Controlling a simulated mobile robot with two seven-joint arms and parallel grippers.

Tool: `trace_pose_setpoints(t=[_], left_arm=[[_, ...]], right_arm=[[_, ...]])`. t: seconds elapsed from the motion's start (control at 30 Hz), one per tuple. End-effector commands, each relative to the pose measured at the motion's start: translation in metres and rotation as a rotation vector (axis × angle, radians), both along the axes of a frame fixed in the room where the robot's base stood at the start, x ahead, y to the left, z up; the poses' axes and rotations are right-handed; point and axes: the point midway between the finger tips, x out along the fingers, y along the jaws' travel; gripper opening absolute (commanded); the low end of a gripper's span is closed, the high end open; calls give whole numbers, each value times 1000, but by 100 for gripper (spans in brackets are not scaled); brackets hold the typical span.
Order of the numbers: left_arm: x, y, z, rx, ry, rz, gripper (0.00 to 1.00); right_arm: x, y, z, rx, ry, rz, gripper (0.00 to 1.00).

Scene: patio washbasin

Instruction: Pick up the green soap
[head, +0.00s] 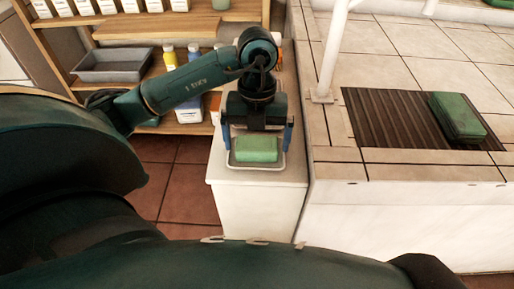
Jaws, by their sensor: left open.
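The green soap (257,149) is a pale green block lying in a light tray (283,164) on top of a white cabinet (258,194). My left gripper (257,137) is over the soap, with its two blue fingers apart, one towards each end of the soap. I cannot tell whether the fingers touch the soap. The soap's far side is partly hidden by the gripper. My right gripper is not in view.
A tiled counter (375,57) rises to the right, with a dark ribbed mat (385,120) and a darker green block (458,116) on it. A white post (333,50) stands near its edge. Wooden shelves with a grey tray (112,66) and bottles are at the left.

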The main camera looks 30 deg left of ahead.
Motion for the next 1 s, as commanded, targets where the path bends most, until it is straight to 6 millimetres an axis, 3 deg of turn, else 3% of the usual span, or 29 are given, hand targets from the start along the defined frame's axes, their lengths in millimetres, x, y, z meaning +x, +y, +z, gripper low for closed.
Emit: trace_pose_setpoints(t=[0.17,0.73,1.0], left_arm=[[0,0,0,1,-1,0,100],[0,0,1,0,0,0,54],[1,0,5,-1,-3,0,54]], right_arm=[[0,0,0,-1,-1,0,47],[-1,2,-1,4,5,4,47],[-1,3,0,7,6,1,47]])
